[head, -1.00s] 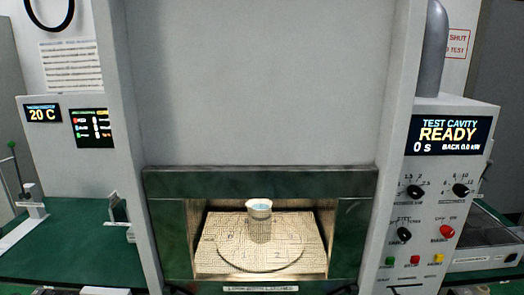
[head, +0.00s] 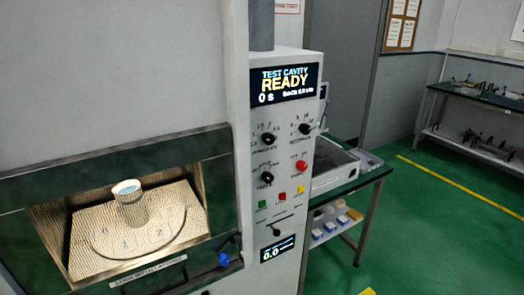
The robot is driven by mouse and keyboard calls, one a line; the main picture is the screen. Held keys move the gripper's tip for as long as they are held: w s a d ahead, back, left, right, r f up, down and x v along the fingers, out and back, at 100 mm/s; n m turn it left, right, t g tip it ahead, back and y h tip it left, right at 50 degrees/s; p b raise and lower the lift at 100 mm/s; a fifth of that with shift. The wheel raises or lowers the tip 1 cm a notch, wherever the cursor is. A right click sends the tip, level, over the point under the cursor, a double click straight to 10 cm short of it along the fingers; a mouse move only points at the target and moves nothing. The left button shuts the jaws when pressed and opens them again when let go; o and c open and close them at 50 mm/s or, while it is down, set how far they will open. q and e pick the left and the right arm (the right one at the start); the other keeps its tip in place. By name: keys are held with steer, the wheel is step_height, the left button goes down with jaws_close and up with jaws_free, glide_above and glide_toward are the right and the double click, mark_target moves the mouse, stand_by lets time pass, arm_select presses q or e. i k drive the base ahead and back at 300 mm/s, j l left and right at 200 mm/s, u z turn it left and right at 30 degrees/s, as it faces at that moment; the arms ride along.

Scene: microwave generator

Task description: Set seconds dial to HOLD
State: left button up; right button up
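The control panel (head: 284,150) stands right of the cavity, with its screen (head: 284,84) showing TEST CAVITY READY and 0 s. It carries three black dials: upper left (head: 268,139), upper right (head: 305,128) and lower left (head: 267,177). Their labels are too small to read, so I cannot tell which is the seconds dial or where HOLD lies. A red knob (head: 301,166) sits at the right of the lower row. Neither of my grippers is in view.
A pale cup (head: 128,200) stands on the plate in the lit open cavity. A blue-handled part (head: 223,259) is at its lower right edge. A side table (head: 345,185) with a tray stands behind the panel. Green floor at the right is clear.

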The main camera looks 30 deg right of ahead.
mark_target(305, 129)
steer(key=z, duration=1.25)
